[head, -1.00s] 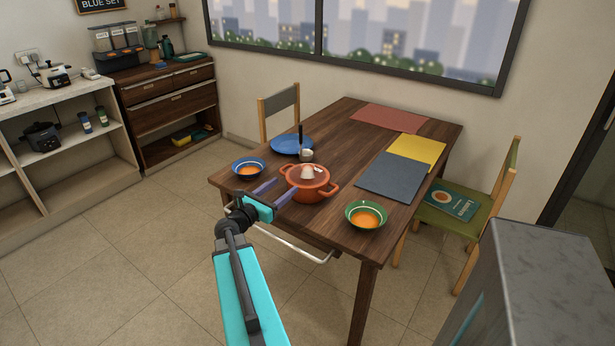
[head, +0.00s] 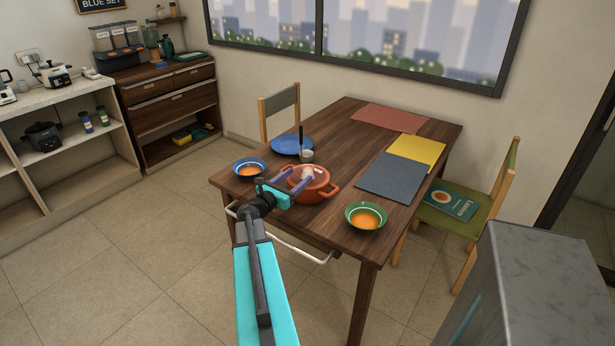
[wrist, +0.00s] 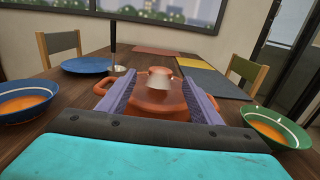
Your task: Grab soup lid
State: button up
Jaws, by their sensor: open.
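An orange-red soup pot (head: 317,193) with two side handles stands near the front edge of the wooden table. Its lid (wrist: 158,103) sits on top, with a pale tapered knob (wrist: 160,80) in the middle. My gripper (head: 293,180) is open, with its two purple fingers (wrist: 160,92) pointing forward over the pot. In the wrist view the knob shows between the fingers, near the tips. I see gaps on both sides of the knob, and no contact is clear. The fingers hide part of the lid in the head view.
A blue bowl of soup (head: 249,168) stands left of the pot, and a green bowl of soup (head: 366,217) right of it. Placemats (head: 392,177) cover the table's right side.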

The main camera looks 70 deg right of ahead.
aim_at(304, 171)
jog(key=shift+d, duration=0.15)
jog(key=shift+p+x, duration=0.85)
jog(key=shift+x, duration=1.65)
jog(key=c, duration=1.3)
